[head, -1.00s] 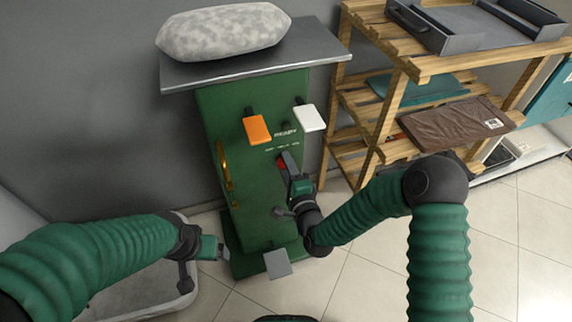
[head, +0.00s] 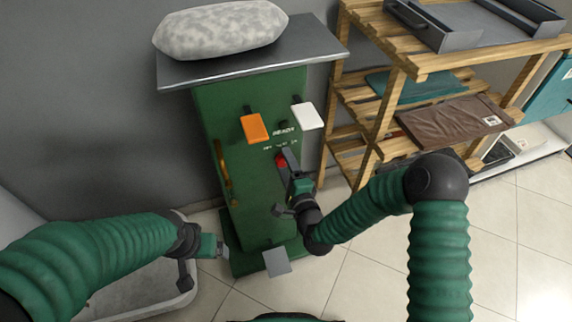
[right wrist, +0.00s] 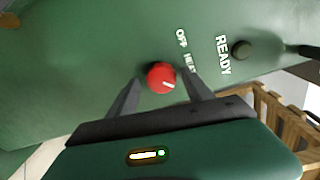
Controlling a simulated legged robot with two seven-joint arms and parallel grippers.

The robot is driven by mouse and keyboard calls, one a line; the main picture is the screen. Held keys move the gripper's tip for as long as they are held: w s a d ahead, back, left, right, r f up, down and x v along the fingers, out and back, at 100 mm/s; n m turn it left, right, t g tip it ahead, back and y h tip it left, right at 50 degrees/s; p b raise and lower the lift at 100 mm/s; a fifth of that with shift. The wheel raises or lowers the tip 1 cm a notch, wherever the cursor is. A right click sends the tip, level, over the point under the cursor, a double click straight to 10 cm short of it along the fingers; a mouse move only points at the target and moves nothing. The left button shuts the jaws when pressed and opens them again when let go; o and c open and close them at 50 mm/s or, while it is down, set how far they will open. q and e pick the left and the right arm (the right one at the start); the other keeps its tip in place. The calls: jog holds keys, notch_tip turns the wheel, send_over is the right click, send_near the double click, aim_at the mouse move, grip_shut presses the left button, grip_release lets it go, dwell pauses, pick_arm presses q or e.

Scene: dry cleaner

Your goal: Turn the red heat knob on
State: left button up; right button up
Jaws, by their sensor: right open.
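The red heat knob (head: 281,160) is on the front of the green machine (head: 240,185), partly hidden by my right gripper in the head view. In the right wrist view the knob (right wrist: 161,77) shows whole, with a white mark toward its lower right. My right gripper (right wrist: 162,80) is open, with one finger on each side of the knob in the picture. I cannot tell whether the fingers touch it. "OFF" and a partly hidden label (right wrist: 184,52) stand beside the knob. My left gripper (head: 222,248) is low at the machine's left; its jaws are too small to read.
An orange paddle (head: 254,127) and a white paddle (head: 307,116) stick out above the knob. A dark round "READY" indicator (right wrist: 240,49) is near it. A speckled pillow-like bundle (head: 222,30) lies on the grey top. A wooden shelf (head: 390,100) stands at the right.

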jog(key=p+v, duration=0.6)
jog(key=v, duration=1)
jog(key=shift+s, duration=0.4)
jog(key=shift+d, duration=0.15)
